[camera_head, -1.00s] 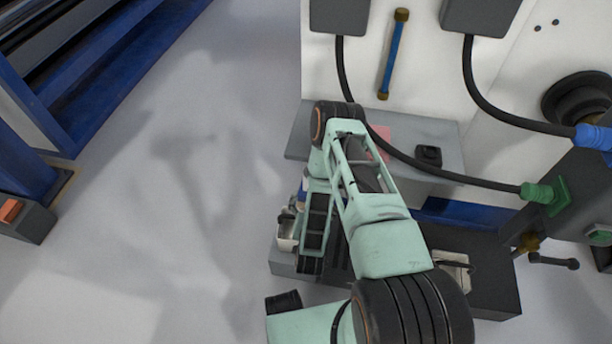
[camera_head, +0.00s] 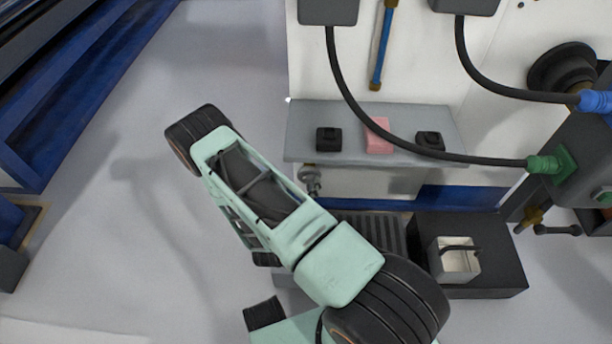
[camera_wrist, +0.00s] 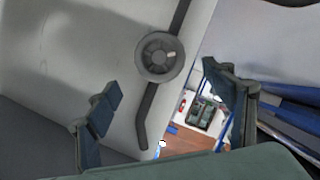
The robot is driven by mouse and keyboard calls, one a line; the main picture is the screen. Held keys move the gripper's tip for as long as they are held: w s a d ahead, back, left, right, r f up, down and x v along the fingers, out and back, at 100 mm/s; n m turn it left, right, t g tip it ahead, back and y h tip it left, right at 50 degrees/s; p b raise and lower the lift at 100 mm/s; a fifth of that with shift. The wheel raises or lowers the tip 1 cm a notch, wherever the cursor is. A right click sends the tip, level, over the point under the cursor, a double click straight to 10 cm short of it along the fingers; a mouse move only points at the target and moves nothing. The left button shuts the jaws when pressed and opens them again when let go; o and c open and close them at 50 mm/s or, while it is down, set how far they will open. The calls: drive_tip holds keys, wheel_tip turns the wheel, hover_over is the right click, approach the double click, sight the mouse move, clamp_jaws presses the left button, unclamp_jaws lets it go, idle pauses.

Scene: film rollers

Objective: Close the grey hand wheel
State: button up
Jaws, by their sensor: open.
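A round grey hand wheel (camera_wrist: 158,57) with a hub and a small pale mark shows in the wrist view, on a pale panel beside a dark bar. My gripper (camera_wrist: 160,80) is open, its two dark fingers wide apart at the left and right of the wrist view. The wheel appears between and beyond the fingertips, with nothing held. I cannot tell the exact distance. In the head view my arm shows, but the gripper cannot be made out. A small grey fitting (camera_head: 310,181) under the shelf there may be a valve; I cannot tell if it is this wheel.
A grey shelf (camera_head: 345,150) holds two black blocks and a pink block (camera_head: 378,135). A black box with a white bin (camera_head: 455,262) stands below at right. Dark hoses hang before the white wall. Open floor (camera_head: 110,230) lies at left.

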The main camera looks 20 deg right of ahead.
sight(307, 176)
drive_tip(key=b+x, duration=0.2)
drive_tip(key=x, duration=0.6)
drive_tip(key=shift+w+d+f, duration=0.1)
drive_tip(key=shift+w, duration=0.15)
drive_tip(key=c, duration=1.2)
drive_tip(key=shift+o, duration=0.2)
